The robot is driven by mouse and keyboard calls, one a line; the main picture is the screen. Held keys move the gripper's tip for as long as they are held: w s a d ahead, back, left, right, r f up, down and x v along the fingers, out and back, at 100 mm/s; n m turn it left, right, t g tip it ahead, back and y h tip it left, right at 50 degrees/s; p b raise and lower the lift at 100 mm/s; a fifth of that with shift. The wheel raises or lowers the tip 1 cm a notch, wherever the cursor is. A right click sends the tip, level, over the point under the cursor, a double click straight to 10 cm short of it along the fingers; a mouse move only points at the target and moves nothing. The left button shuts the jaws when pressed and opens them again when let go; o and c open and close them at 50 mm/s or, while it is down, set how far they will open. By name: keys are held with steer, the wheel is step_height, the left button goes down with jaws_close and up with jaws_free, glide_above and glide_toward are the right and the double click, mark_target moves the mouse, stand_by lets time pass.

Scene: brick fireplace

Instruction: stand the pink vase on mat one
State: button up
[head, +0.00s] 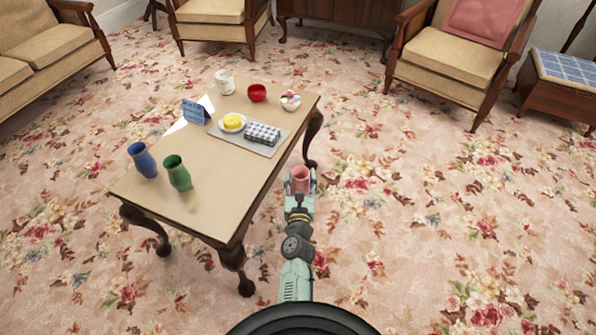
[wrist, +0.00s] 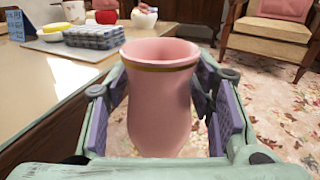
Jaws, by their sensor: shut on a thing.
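The pink vase (head: 300,174) is upright between the fingers of my gripper (head: 301,188), beyond the table's right edge. In the wrist view, the pink vase (wrist: 160,100) has a gold band under its rim, and the purple finger pads are on both sides of it. Its base is hidden by the gripper. A grey mat (head: 262,151) lies on the table (head: 222,205). It bears a plate with a yellow block (head: 232,121) and a checkered folded cloth (head: 263,133). I cannot tell whether this is mat one.
A blue vase (head: 142,160) and a green vase (head: 178,173) stand at the table's near left. The table's near right is bare.

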mark_target(306, 184)
steer(key=shift+s+a+f+p, duration=0.5)
steer(key=shift+s+p, duration=0.1)
steer(key=shift+s, duration=0.05)
steer(key=s+d+p, duration=0.1)
steer(key=p, duration=0.2)
steer(key=s+p, duration=0.1)
steer(key=p, duration=0.2)
steer(key=s+d+r+p, duration=0.1)
steer(key=s+p, duration=0.1)
steer(key=p, duration=0.1)
steer(key=shift+s+d, duration=0.1)
steer(key=shift+d, duration=0.25)
steer(key=shift+d+r, duration=0.15)
steer(key=shift+r, duration=0.2)
steer(key=shift+w, duration=0.2)
